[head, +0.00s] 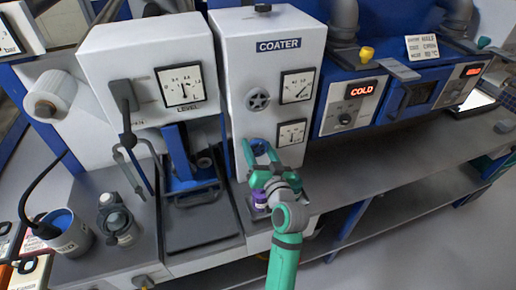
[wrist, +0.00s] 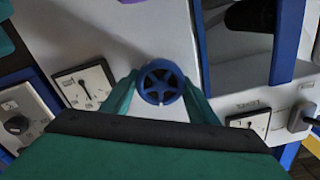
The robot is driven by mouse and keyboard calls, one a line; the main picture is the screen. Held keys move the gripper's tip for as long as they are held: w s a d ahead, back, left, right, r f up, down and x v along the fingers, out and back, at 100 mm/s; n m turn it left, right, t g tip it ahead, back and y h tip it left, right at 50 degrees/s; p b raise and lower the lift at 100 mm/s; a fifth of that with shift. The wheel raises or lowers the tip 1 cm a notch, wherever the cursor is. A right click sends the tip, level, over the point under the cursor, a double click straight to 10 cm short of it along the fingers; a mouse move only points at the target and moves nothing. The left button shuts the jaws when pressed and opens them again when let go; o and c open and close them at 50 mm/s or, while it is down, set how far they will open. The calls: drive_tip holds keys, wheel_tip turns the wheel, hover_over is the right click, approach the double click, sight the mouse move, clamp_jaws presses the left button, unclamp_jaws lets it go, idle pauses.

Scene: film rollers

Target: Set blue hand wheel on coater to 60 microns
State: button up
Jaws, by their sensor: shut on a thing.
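The coater (head: 268,32) is a tall white cabinet with a blue label. Its blue hand wheel (wrist: 160,82) shows between my fingers in the wrist view, spokes facing me. My gripper (head: 261,148) is at the lower front of the coater, its green fingers shut on the wheel's two sides. In the head view my fingers largely hide the wheel. Two dials, the upper (head: 297,86) and the lower (head: 291,133), sit to the right of the wheel. Their scales are too small to read surely. One dial (wrist: 84,87) also shows in the wrist view.
A grey knob (head: 258,100) sits above the wheel on the coater. A level unit with a dial (head: 180,87) stands to the left. A purple object (head: 260,200) is on the bench below my gripper. Ovens with red displays (head: 362,91) are right; the bench there is clear.

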drive_tip(key=shift+m, duration=1.5)
drive_tip(key=o, duration=1)
drive_tip(key=shift+o, duration=0.2)
drive_tip(key=shift+w, duration=0.1)
drive_tip(key=shift+d, duration=0.1)
drive_tip(key=shift+s+d+m, duration=0.15)
drive_tip(key=shift+s+m, duration=0.15)
drive_tip(key=shift+s, duration=0.1)
drive_tip(key=v, duration=1)
